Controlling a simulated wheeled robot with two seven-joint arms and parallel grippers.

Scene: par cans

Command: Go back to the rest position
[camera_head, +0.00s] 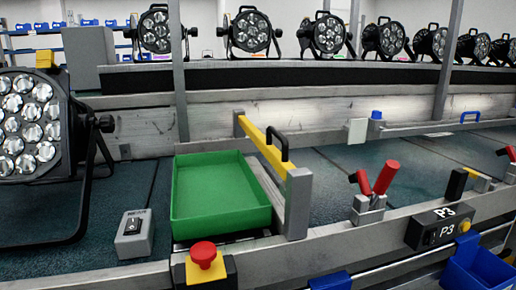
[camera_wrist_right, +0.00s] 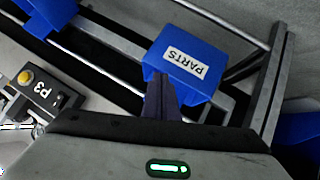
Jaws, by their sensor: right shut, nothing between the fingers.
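My right gripper (camera_wrist_right: 163,92) shows in the right wrist view, with its dark fingers together and nothing between them. Its fingertips overlap the lower edge of a blue bin (camera_wrist_right: 190,58) labelled PARTS in the picture; I cannot tell whether they touch it. Neither gripper shows in the head view, and my left gripper is in no view.
An empty green tray (camera_head: 217,222) sits on the bench beside a yellow bar (camera_head: 262,142). A par can (camera_head: 35,125) stands left. Near the front are a red button (camera_head: 203,254), red-handled clamps (camera_head: 371,189), a P3 box (camera_head: 440,230) and a blue bin (camera_head: 478,272).

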